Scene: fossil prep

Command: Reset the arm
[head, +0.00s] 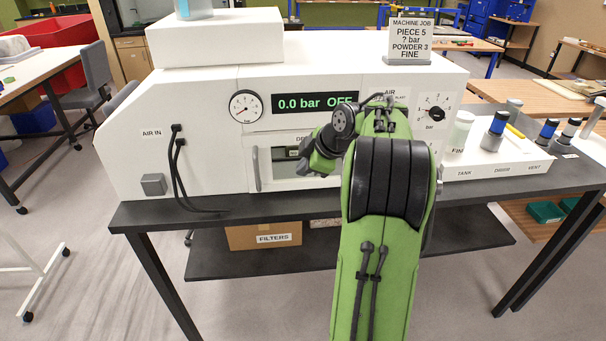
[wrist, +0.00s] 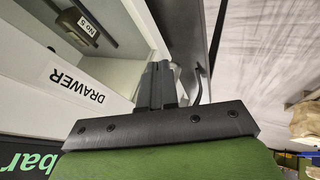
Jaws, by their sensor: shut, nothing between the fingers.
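My gripper (wrist: 157,72) is in the wrist view with its two dark fingers together and nothing between them. The fingers point toward a white panel edge beside the label DRAWER (wrist: 77,85). In the head view my green arm reaches over the front of the white machine (head: 215,100). It hides part of the machine's front, and I cannot make out the fingertips there. The machine's display (head: 315,102) reads 0.0 bar OFF.
In the wrist view, a dark part with a No 5 tag (wrist: 87,27) lies in a pale recess near the fingers. Black hoses (head: 178,165) hang at left. A FILTERS box (head: 263,236) sits on the lower shelf.

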